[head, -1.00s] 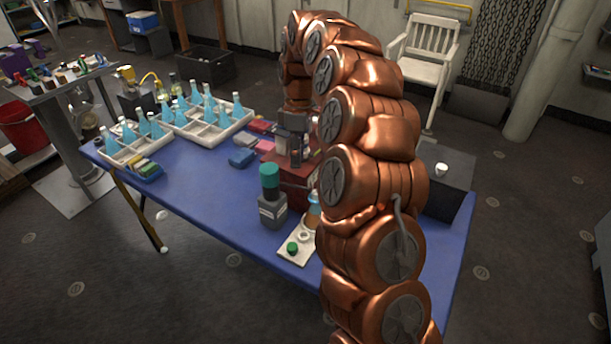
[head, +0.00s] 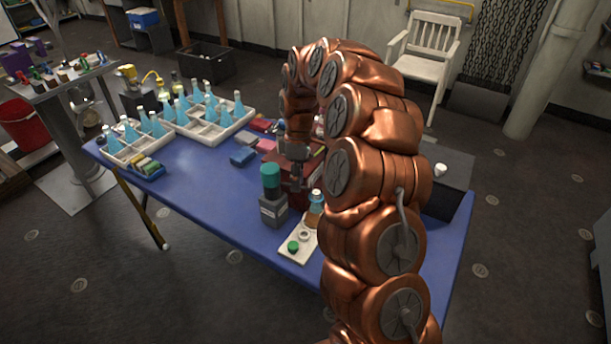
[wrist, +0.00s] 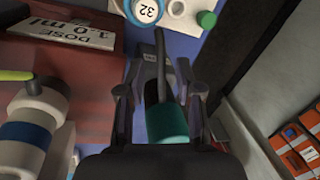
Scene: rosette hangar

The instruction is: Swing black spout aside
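The black spout (wrist: 159,50) is a thin dark rod in the wrist view. It runs up the picture from a teal cylinder (wrist: 167,124) towards a round white vial top marked 32 (wrist: 145,9). My gripper (wrist: 160,92) has its two fingers apart, one on each side of the spout and teal part; gaps show on both sides. In the head view the teal top (head: 270,175) stands on a grey block (head: 272,210), with my gripper (head: 297,180) just right of it. I cannot make out the spout in the head view.
A red machine (wrist: 70,75) with a dose card (wrist: 72,34) stands close beside my gripper. A small white tray (head: 298,255) holds a green cap (head: 293,246) and a bottle (head: 315,205). White crates (head: 213,138) of blue bottles stand at the table's far left. The table's (head: 200,220) front left is clear.

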